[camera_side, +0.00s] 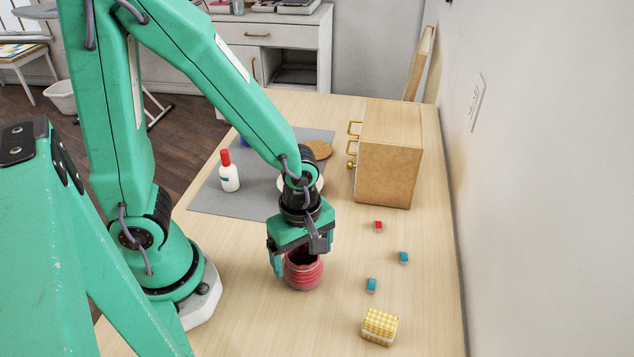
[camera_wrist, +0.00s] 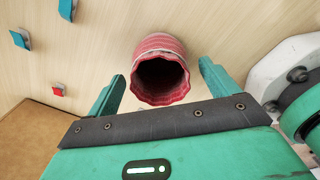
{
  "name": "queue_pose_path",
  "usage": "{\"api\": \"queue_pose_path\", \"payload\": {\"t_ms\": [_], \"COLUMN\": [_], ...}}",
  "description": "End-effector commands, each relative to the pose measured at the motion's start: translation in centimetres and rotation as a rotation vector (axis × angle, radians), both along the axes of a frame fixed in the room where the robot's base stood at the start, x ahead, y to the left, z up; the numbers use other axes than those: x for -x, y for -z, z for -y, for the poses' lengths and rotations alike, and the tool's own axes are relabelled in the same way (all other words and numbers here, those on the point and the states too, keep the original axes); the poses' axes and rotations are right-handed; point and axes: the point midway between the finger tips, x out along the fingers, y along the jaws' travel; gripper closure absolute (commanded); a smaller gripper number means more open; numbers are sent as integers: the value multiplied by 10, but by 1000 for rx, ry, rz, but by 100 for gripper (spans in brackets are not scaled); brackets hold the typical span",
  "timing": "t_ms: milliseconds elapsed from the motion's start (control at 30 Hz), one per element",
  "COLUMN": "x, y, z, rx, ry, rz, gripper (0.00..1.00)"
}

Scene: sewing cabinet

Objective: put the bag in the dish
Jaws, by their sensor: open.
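The bag (camera_side: 304,275) is red with paler stripes, round, upright and open at the top with a wavy rim. It stands on the wooden table, and in the wrist view the bag (camera_wrist: 160,46) shows its dark inside. My gripper (camera_side: 298,255) is open and empty, just above and beside the bag; in the wrist view its fingers (camera_wrist: 162,72) sit to either side with the bag between and beyond their tips. I cannot tell whether they touch. A white dish (camera_side: 319,184) on the grey mat is mostly hidden behind my wrist.
A white bottle (camera_side: 229,175) with a red cap and a cork coaster (camera_side: 318,149) are on the grey mat (camera_side: 245,203). A wooden cabinet (camera_side: 392,160) stands at the back right. Small red (camera_side: 378,226) and blue (camera_side: 403,257) blocks and a yellow checked box (camera_side: 380,326) lie right.

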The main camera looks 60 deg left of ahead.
Motion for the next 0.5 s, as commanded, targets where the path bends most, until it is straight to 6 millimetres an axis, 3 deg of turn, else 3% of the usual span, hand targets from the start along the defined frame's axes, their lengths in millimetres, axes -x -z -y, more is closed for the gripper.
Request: {"api": "queue_pose_path", "payload": {"t_ms": [167,400,500], "x": [0,0,0], "y": [0,0,0], "z": [0,0,0], "rx": [0,0,0], "ry": [0,0,0], "rz": [0,0,0], "gripper": [15,61,65]}}
